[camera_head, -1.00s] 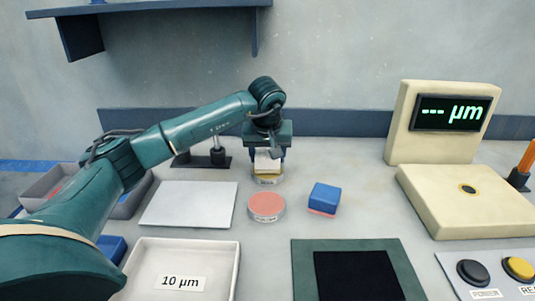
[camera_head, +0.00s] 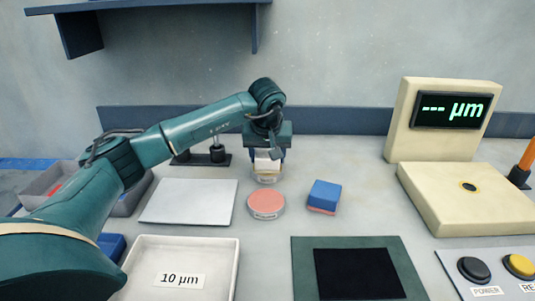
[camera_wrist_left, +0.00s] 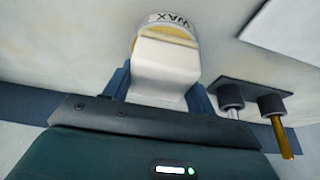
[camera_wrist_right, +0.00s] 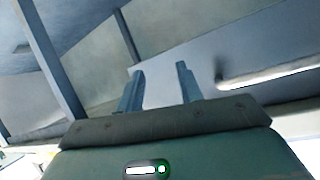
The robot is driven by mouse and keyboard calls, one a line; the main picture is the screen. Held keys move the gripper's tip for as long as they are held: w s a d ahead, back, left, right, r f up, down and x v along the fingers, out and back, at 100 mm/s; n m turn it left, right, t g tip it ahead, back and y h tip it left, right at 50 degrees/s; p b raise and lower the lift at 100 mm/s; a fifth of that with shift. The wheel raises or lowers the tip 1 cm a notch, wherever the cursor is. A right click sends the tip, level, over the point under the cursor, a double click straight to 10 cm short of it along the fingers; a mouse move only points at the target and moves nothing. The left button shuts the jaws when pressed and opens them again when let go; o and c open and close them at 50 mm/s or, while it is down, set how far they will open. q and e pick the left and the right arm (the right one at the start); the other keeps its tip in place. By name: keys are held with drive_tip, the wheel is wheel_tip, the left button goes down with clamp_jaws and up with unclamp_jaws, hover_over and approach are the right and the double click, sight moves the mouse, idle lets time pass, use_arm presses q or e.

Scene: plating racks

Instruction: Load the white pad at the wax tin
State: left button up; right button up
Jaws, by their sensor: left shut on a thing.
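My left gripper (camera_head: 267,153) is shut on the white pad (camera_head: 268,160), a pale block that also shows in the left wrist view (camera_wrist_left: 165,65). The pad is at the round wax tin (camera_head: 267,177), over its yellow wax face. In the left wrist view the tin (camera_wrist_left: 172,20) shows its "WAX" label beyond the pad. The pad covers part of the wax; I cannot tell whether they touch firmly. My right gripper (camera_wrist_right: 160,68) is open and empty in the right wrist view, and is not in the head view.
A pink-topped round tin (camera_head: 266,203) stands just in front, and a blue block with a pink underside (camera_head: 324,196) lies to its right. A pale flat plate (camera_head: 190,201), a "10 µm" tray (camera_head: 231,270), a dark mat (camera_head: 302,265) and a gauge (camera_head: 437,145) surround them.

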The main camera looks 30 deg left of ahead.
drive_tip(key=shift+r, duration=0.25)
idle(0.5)
use_arm(q)
drive_tip(key=shift+f, duration=0.15)
idle(0.6)
drive_tip(key=shift+r+p, duration=0.3)
drive_tip(key=shift+p, duration=0.2)
wheel_tip(320, 180, up, 2)
drive_tip(key=shift+r+p, duration=0.1)
drive_tip(key=shift+p, duration=0.8)
drive_tip(key=shift+r+p, duration=0.6)
drive_tip(key=shift+r, duration=0.1)
wheel_tip(320, 180, up, 2)
drive_tip(key=shift+r+p, duration=0.1)
drive_tip(key=shift+p, duration=0.75)
drive_tip(key=shift+r+p, duration=0.45)
use_arm(e)
wheel_tip(320, 180, up, 3)
drive_tip(key=shift+s+f+n+g, duration=0.15)
drive_tip(key=shift+n+g, duration=0.25)
drive_tip(key=shift+n, duration=0.2)
